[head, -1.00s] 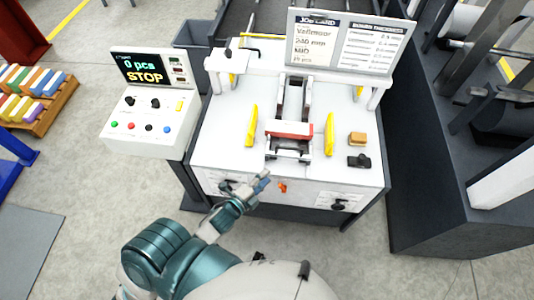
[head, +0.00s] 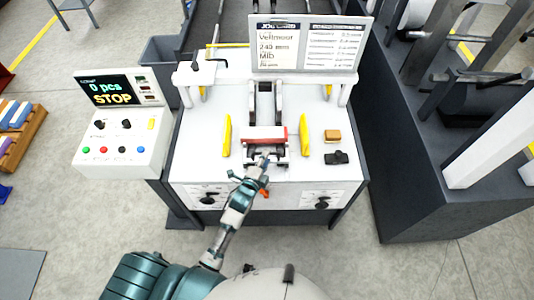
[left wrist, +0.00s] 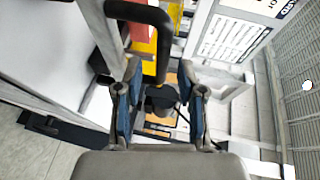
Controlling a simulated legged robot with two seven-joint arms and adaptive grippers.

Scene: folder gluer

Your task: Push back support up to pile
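What looks like the back support (head: 264,134) is a red-topped bracket in the middle of the white machine table in the head view. It stands at the front end of a dark central rail. My left gripper (head: 259,167) is just in front of it, at the table's front edge. In the left wrist view my left gripper (left wrist: 160,80) has its two blue-padded fingers apart. A black bent handle (left wrist: 163,45) reaches down between or just beyond the fingertips; contact cannot be told. A red part (left wrist: 141,38) shows behind it. I cannot make out a pile. My right gripper is not in view.
Yellow guides (head: 227,135) and (head: 303,135) stand on both sides of the rail. An orange-brown block (head: 332,136) and a black part (head: 336,158) lie at the right. The control panel (head: 121,120) reads STOP. A display board (head: 306,45) stands behind the table.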

